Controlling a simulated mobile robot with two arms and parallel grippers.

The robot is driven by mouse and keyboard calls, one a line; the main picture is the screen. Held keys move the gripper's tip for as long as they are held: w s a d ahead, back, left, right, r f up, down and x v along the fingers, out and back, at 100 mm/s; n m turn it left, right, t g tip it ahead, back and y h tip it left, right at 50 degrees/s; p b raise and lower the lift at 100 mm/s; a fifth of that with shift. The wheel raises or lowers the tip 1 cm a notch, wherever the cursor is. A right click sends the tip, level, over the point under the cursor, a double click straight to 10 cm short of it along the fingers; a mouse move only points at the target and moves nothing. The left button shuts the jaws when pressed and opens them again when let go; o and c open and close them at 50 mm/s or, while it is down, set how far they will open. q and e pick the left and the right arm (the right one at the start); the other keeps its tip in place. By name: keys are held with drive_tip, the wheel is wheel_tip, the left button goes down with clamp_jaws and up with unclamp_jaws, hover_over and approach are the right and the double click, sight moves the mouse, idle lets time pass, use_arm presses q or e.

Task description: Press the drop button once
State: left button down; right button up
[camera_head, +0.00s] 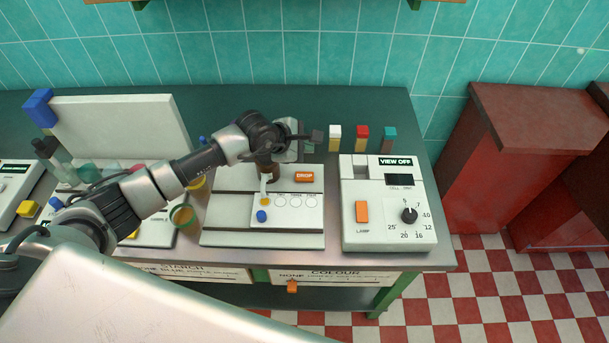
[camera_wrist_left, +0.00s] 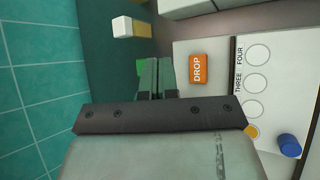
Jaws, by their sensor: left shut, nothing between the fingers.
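The orange DROP button (camera_head: 305,176) sits near the back right of a pale device (camera_head: 225,238) on the dark green counter. It also shows in the left wrist view (camera_wrist_left: 197,69), fully uncovered. My left gripper (camera_head: 317,136) is shut and empty, above the counter on the wall side of the button. In the left wrist view its fingertips (camera_wrist_left: 157,68) appear a little left of the button and apart from it. My right gripper is not in view.
The device's white panel has several round spots and a blue knob (camera_head: 262,216). To the right stands a lamp unit (camera_head: 390,235) with an orange switch and a black dial. A tiled wall (camera_head: 300,60) is at the back.

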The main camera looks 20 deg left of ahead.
use_arm(q)
drive_tip(key=b, duration=0.5)
hover_over(305, 177)
wheel_tip(305, 177, down, 7)
drive_tip(key=shift+f, duration=0.1)
drive_tip(key=shift+f+b, duration=0.45)
drive_tip(key=shift+f, duration=0.2)
idle(0.9)
drive_tip(key=shift+f+b, duration=0.4)
drive_tip(key=shift+b, duration=0.1)
